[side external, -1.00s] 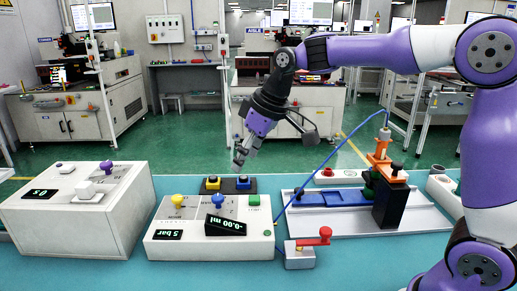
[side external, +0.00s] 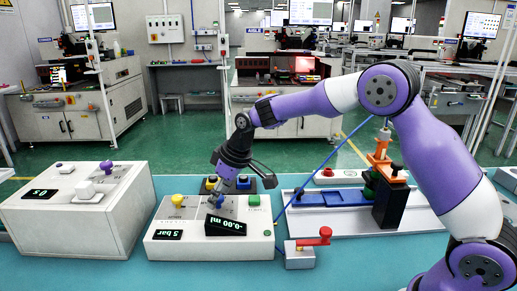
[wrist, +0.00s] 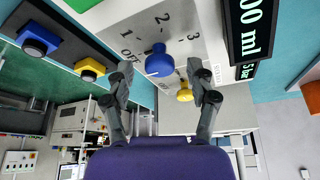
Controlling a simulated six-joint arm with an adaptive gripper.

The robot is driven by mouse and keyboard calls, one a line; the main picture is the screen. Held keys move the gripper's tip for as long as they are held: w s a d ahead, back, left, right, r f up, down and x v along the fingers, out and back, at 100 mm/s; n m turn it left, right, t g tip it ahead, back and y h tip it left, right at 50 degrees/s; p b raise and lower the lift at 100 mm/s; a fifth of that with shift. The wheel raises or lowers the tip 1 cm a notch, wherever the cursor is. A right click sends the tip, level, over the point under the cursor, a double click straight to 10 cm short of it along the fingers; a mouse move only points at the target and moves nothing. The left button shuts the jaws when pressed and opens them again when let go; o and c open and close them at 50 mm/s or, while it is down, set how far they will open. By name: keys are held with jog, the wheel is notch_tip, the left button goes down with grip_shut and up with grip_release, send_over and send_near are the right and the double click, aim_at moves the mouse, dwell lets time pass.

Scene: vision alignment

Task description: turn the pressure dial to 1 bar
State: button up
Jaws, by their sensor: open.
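The control box (side external: 160,218) stands on the teal table with a "5 bar" display (side external: 168,235) and a tilted "-0.00 ml" display (side external: 225,226). On its top are a yellow knob (side external: 177,200) and a blue knob (wrist: 159,62). Figures 1, 2, 3 and "OFF" are printed around the blue knob. I cannot tell for sure which knob is the pressure dial. My gripper (side external: 217,201) points down at the blue knob and partly hides it in the side view. In the wrist view its open fingers flank the blue knob; contact is unclear. The yellow knob (wrist: 185,95) lies beyond the blue one.
A green button (side external: 253,200) is at the box's right end. A dark box with yellow (side external: 211,184) and blue (side external: 243,183) buttons sits close behind. A red-handled valve (side external: 312,240) and blue tube are to the right; another white box (side external: 60,215) is to the left.

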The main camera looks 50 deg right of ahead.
grip_shut()
jog(key=shift+m, duration=0.4)
jog(key=m, duration=0.1)
jog(key=m+h, duration=0.1)
jog(key=m, duration=0.1)
jog(key=m+h, duration=0.1)
jog(key=m, duration=0.1)
jog(key=shift+a+t, duration=0.25)
jog(key=shift+t, duration=0.05)
jog(key=m+h, duration=0.1)
jog(key=m, duration=0.2)
jog(key=m+g+h, duration=0.1)
jog(key=m, duration=0.2)
jog(key=shift+w+a, duration=0.1)
jog(key=shift+a, duration=0.05)
jog(key=shift+f, duration=0.1)
